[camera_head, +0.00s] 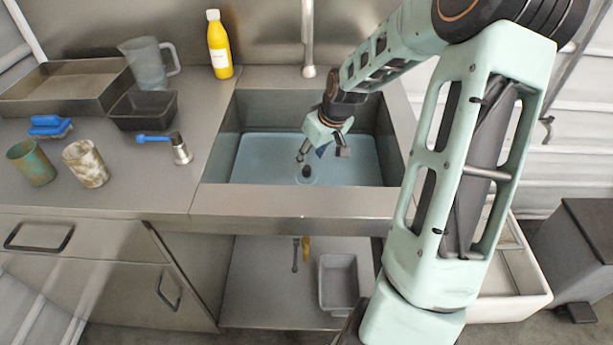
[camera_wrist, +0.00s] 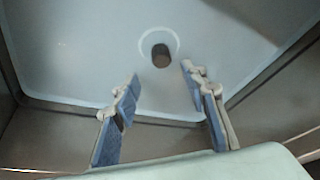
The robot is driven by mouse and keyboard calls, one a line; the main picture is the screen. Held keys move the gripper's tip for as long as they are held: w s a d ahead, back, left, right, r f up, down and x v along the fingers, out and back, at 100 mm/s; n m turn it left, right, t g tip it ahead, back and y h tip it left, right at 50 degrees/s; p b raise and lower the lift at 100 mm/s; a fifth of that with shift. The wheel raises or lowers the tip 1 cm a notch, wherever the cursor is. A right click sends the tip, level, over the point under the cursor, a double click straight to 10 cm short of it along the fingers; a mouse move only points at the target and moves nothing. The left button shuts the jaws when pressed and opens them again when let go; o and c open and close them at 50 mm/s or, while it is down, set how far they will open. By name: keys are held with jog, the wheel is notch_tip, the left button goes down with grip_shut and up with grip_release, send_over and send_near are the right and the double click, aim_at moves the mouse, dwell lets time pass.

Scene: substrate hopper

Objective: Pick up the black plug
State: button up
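A small dark round piece (camera_head: 306,173), which looks like the black plug, is at the drain in the sink floor. In the wrist view the dark piece (camera_wrist: 161,55) has a pale ring around it; I cannot tell how it sits in the drain. My gripper (camera_head: 321,156) is inside the sink, above and slightly right of the dark piece in the head view. In the wrist view my gripper (camera_wrist: 160,76) is open and empty, with its blue-padded fingers apart and the dark piece just beyond the gap between their tips.
The steel sink (camera_head: 225,155) has walls around my gripper, and its floor is pale blue. A faucet (camera_head: 308,40) stands behind it. On the left counter are a blue-handled tool (camera_head: 179,150), two cups (camera_head: 86,164), a black tray (camera_head: 143,122) and a yellow bottle (camera_head: 219,50).

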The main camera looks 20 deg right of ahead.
aim_at(306, 167)
jog(key=b+x, duration=0.1)
jog(key=x, duration=0.5)
jog(key=shift+s+a+f+b, duration=0.1)
jog(key=shift+s+a+b, duration=0.1)
jog(key=shift+b, duration=0.15)
grip_shut()
